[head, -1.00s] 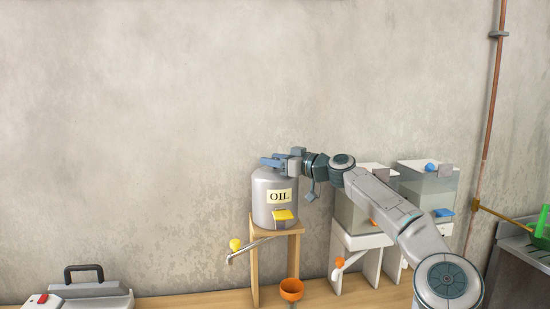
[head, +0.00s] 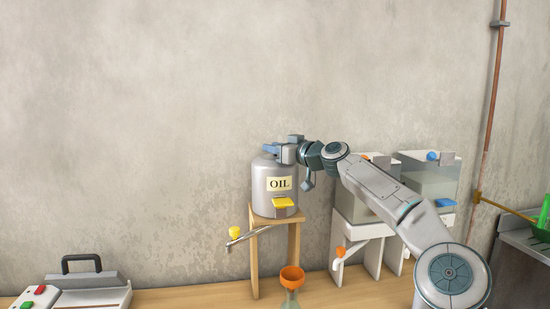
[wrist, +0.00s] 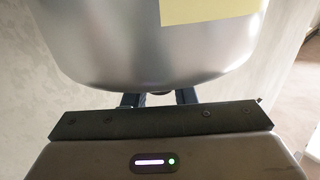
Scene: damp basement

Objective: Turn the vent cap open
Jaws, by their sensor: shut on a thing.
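The grey oil can (head: 273,200), with a pale OIL label, stands upright on a wooden stand. It fills the top of the wrist view (wrist: 150,50). My gripper (head: 274,149) is at the top of the can, reaching in from the right, and is shut on the vent cap. The cap itself is hidden or too small to tell from the bluish parts there. In the wrist view the two fingers run behind the can's lower outline, and their tips are hidden.
A yellow-handled tap (head: 234,233) sticks out below left of the can. An orange funnel (head: 292,276) stands below the wooden stand (head: 254,262). Clear tanks (head: 430,178) stand behind my arm. A case with a black handle (head: 82,262) is at lower left. The wall above is clear.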

